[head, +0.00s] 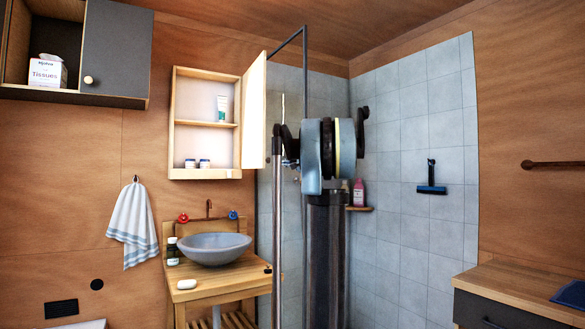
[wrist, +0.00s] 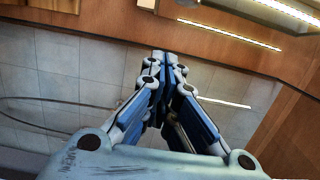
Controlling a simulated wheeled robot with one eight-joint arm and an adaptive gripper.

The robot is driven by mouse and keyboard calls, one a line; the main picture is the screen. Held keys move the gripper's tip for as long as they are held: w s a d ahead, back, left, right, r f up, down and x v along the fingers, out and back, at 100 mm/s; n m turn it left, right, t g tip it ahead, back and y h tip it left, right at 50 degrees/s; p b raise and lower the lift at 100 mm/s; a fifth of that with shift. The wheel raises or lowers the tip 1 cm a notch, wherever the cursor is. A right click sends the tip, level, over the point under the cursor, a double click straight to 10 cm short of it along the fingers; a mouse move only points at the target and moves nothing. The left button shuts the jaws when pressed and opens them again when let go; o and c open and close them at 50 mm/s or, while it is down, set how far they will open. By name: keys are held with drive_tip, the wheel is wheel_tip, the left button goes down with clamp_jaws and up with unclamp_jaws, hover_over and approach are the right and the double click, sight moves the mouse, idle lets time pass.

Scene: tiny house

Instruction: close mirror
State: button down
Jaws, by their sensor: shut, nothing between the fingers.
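The mirror is the door (head: 254,112) of a wooden wall cabinet (head: 174,125) above the sink. In the head view it stands swung open on the cabinet's right side, seen nearly edge-on, leaving the shelves exposed. My arm's upper part is just right of the door, in front of the shower. My gripper shows in the wrist view (wrist: 165,60) with its fingers together and nothing between them. In the head view the fingers cannot be made out clearly. I cannot make out the mirror in the wrist view.
A grey bowl sink (head: 213,248) stands on a wooden stand below the cabinet. A tube (head: 222,108) and small jars (head: 197,163) sit on the cabinet's shelves. A towel (head: 133,222) hangs at left. A counter (head: 530,285) is at lower right. A dark shower frame (head: 305,75) rises behind my arm.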

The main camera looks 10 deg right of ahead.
drive_tip(key=shift+w+a, duration=0.2)
drive_tip(key=shift+a, duration=1)
drive_tip(key=shift+w+a, duration=0.15)
drive_tip(key=shift+a, duration=1)
